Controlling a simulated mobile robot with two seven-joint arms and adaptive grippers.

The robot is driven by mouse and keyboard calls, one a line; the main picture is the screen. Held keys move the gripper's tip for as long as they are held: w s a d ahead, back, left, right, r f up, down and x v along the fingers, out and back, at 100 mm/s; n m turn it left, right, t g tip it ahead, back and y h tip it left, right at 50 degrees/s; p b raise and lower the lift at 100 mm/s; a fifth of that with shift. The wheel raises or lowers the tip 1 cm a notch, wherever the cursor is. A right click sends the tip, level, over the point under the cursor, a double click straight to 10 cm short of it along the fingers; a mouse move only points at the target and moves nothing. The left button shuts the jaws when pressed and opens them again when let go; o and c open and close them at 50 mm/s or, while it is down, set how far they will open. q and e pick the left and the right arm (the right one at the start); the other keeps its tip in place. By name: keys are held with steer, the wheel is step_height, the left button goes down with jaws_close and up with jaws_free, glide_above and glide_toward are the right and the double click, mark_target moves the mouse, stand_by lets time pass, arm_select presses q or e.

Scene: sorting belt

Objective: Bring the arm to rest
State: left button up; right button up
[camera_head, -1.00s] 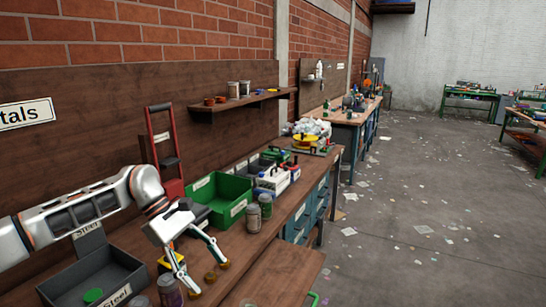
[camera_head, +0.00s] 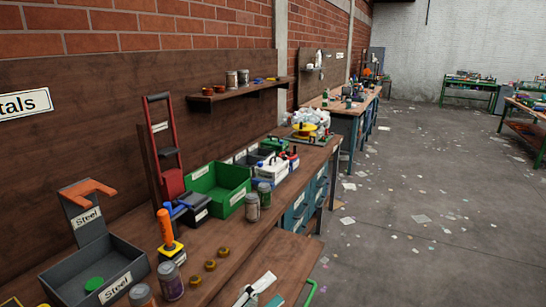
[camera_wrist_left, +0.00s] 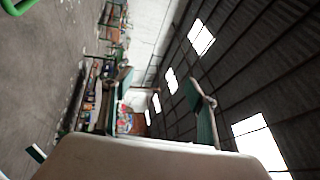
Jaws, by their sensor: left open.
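My left gripper (camera_head: 262,290) shows only in part at the bottom edge of the head view, low by the front of the workbench, with pale and teal finger parts. In the left wrist view my left gripper (camera_wrist_left: 160,82) has its two fingers spread apart with nothing between them. Behind them are a distant bench, wall and roof windows, seen sideways. The rest of the left arm is out of the head view. My right gripper is in neither view.
The workbench (camera_head: 210,240) holds a grey Steel bin (camera_head: 60,268) with a green piece, several brass nuts (camera_head: 210,265), jars (camera_head: 170,280), an orange-handled tool (camera_head: 166,228) and a green bin (camera_head: 232,178). The floor (camera_head: 420,230) at right is open, with scattered paper.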

arm_select(q)
steer(key=s+a+f+n+t+y, duration=0.1)
steer(key=s+a+f+n+y, duration=0.2)
steer(key=a+f+n+y, duration=0.4)
steer(key=s+a+f+n+t+y, duration=0.1)
steer(key=s+a+f+n+y, duration=0.3)
steer(key=f+n, duration=0.5)
steer(key=s+a+f+n+g+y, duration=0.3)
steer(key=s+a+f+n, duration=0.4)
steer(key=s+a+f, duration=0.3)
step_height(320, 180, down, 2)
steer(key=s+g, duration=0.1)
steer(key=s, duration=0.1)
steer(key=shift+s+a+n+g, duration=0.2)
steer(key=shift+s+n+g, duration=0.1)
steer(key=shift+s, duration=0.05)
